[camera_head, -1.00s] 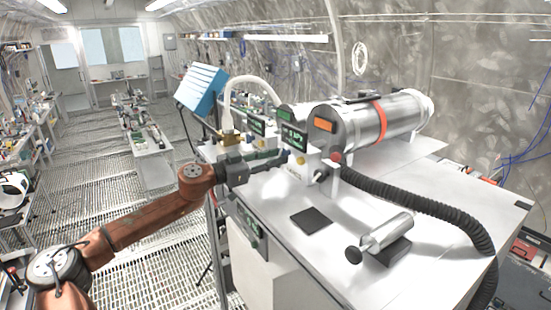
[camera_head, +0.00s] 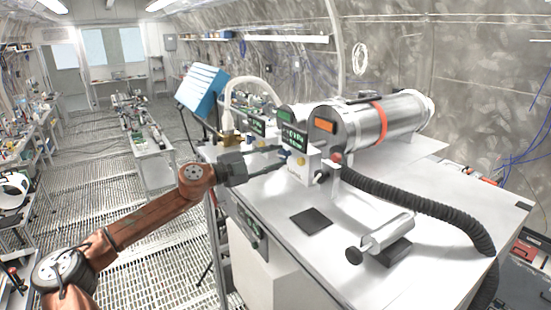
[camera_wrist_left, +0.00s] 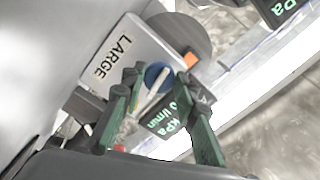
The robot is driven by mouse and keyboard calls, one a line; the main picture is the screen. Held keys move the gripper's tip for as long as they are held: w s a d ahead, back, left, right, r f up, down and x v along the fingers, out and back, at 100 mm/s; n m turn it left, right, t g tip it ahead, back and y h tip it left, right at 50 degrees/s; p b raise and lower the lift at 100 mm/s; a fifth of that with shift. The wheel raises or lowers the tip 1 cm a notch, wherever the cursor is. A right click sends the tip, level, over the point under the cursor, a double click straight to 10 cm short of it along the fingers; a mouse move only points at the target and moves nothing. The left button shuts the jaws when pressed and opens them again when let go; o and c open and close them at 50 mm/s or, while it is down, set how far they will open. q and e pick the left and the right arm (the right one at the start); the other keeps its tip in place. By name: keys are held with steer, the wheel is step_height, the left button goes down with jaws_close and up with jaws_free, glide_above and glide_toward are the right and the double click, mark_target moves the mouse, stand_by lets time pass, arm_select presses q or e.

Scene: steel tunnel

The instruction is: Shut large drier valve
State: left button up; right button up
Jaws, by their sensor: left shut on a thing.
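The drier valve box (camera_head: 304,172) is white and stands on the bench. In the left wrist view, the box (camera_wrist_left: 140,52) carries the label LARGE. On its face is a round blue valve knob (camera_wrist_left: 158,74) with a pale bar handle (camera_wrist_left: 148,106). My left gripper (camera_head: 284,160) reaches the box from the left. In the left wrist view, its dark green fingers (camera_wrist_left: 163,82) lie on either side of the valve handle and are shut on it. Part of the handle is hidden by the fingers. My right gripper is in neither view.
A steel cylinder (camera_head: 402,113) with a red band lies behind the box. A black corrugated hose (camera_head: 420,205) curves across the bench (camera_head: 345,275) to the right. A blue box (camera_head: 202,90) stands at the left. A small metal cylinder (camera_head: 385,233) and black pad (camera_head: 311,221) lie in front.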

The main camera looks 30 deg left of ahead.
arm_select(q)
steer(key=m, duration=0.5)
steer(key=shift+m, duration=0.3)
steer(key=m+b, duration=0.1)
steer(key=m, duration=0.1)
steer(key=shift+m, duration=0.4)
steer(key=m, duration=0.2)
steer(key=shift+m+b, duration=0.4)
steer(key=shift+o, duration=0.2)
steer(key=m+b, duration=0.2)
steer(key=m, duration=0.2)
steer(key=shift+d+m+b, duration=0.1)
steer(key=shift+m+b, duration=1.2)
steer(key=shift+m, duration=1.3)
steer(key=shift+c, duration=0.2)
steer(key=shift+o, duration=0.2)
steer(key=o, duration=1.1)
steer(key=shift+s+r, duration=0.1)
